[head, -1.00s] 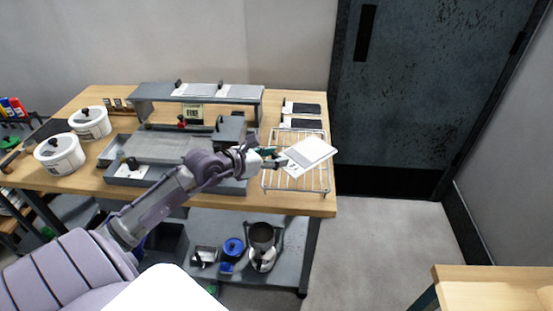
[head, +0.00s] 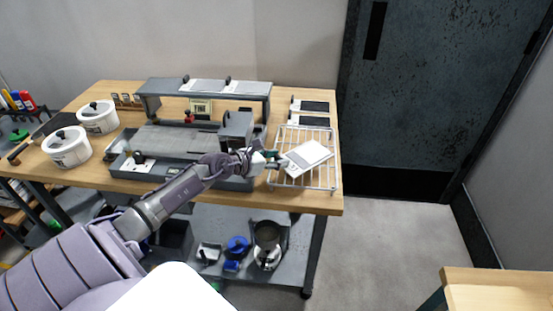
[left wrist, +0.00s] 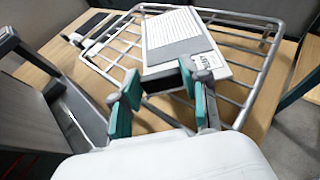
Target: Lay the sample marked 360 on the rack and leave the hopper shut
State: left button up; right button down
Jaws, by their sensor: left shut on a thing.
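My left gripper (head: 281,163) is shut on a flat white-and-grey sample panel (head: 309,154) at its near left edge. In the left wrist view the panel (left wrist: 178,35) lies in front of the fingers (left wrist: 160,100), with a small printed label near the grip that I cannot read. The panel is over the wire rack (head: 334,178), close to its bars; I cannot tell whether it touches them. The rack also shows in the left wrist view (left wrist: 245,120). A dark grey box, perhaps the hopper (head: 238,124), stands left of the rack; its lid state is unclear. My right gripper is out of view.
Two dark-and-white panels (head: 310,106) lie behind the rack. A grey bench machine (head: 165,145) stands left of it, with a raised shelf (head: 160,88) behind. Two white lidded pots (head: 67,152) stand at left. A wooden surface (head: 500,285) is at lower right.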

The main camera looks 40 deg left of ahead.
pick_arm(q)
jog(key=o, duration=1.2)
jog(key=shift+f, duration=0.15)
jog(key=shift+c, duration=0.2)
jog(key=shift+r, duration=0.25)
jog(key=v, duration=0.6)
jog(key=shift+s+a+f, duration=0.1)
jog(key=shift+f, duration=0.1)
jog(key=shift+s+a+r, duration=0.1)
jog(key=shift+s+r, duration=0.25)
jog(key=shift+s, duration=0.25)
